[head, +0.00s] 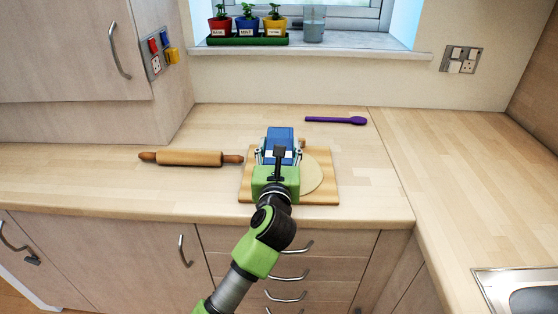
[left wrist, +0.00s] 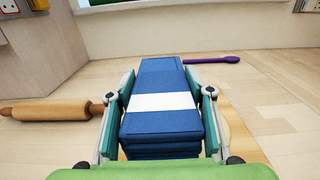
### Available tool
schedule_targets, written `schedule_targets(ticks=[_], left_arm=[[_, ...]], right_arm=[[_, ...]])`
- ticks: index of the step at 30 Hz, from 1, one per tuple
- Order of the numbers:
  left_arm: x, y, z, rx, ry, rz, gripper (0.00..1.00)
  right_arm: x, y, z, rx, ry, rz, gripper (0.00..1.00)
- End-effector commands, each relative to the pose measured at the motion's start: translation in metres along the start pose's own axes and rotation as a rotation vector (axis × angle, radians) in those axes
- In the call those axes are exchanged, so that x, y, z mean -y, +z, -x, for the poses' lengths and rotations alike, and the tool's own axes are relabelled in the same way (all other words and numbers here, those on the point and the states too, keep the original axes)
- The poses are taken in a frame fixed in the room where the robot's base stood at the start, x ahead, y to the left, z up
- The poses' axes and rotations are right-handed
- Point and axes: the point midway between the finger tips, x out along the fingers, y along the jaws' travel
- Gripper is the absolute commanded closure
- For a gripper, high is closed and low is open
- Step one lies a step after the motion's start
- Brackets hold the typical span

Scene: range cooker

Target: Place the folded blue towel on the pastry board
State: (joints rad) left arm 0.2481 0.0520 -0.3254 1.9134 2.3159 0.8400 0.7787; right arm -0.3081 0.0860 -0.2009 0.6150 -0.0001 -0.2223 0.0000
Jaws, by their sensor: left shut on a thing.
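The folded blue towel (head: 280,138) has a white band and sits between the fingers of my left gripper (head: 278,158). In the left wrist view the towel (left wrist: 163,125) fills the space between both fingers of the gripper (left wrist: 160,110), which is shut on it. The pastry board (head: 326,191) lies on the worktop beneath the gripper, with a pale round of dough (head: 312,176) on it. The towel is over the board's back part in the head view; whether it touches the board is hidden. My right gripper is in neither view.
A rolling pin (head: 190,158) lies left of the board. A purple spoon (head: 336,120) lies behind it to the right. Potted herbs (head: 247,24) and a glass (head: 314,24) stand on the windowsill. The worktop on the right is clear up to a sink (head: 520,290).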

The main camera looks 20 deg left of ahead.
Motion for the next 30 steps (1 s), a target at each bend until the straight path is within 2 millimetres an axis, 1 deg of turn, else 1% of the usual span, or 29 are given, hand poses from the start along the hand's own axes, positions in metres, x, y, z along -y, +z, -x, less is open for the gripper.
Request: schedule_targets(ticks=[1,3,6,11,16,18,21,26,30], left_arm=[[-0.001,-0.011,-0.009,-0.001,0.002,-0.004,0.74],[-0.002,-0.021,-0.017,0.001,0.003,-0.004,0.74],[-0.002,-0.03,-0.025,0.001,0.002,-0.002,0.74],[-0.003,-0.04,-0.033,0.002,0.001,-0.001,0.74],[-0.003,-0.065,-0.034,0.0,0.0,-0.003,0.74],[-0.003,-0.069,-0.033,0.002,0.0,-0.003,0.74],[-0.003,-0.07,-0.033,0.003,0.0,0.0,0.74],[-0.003,-0.07,-0.033,0.003,0.0,0.0,0.74],[-0.002,-0.075,-0.033,0.002,0.0,0.001,0.74]], right_arm=[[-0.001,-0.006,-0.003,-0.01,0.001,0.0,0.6],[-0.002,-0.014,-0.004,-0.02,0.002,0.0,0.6],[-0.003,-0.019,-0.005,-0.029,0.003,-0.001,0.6],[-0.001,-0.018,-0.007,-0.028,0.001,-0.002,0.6],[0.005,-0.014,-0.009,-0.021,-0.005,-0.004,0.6],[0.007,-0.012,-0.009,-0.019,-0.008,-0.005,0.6],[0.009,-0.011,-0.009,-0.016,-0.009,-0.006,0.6],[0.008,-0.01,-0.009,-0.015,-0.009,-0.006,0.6],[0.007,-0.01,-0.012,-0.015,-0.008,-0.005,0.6]])
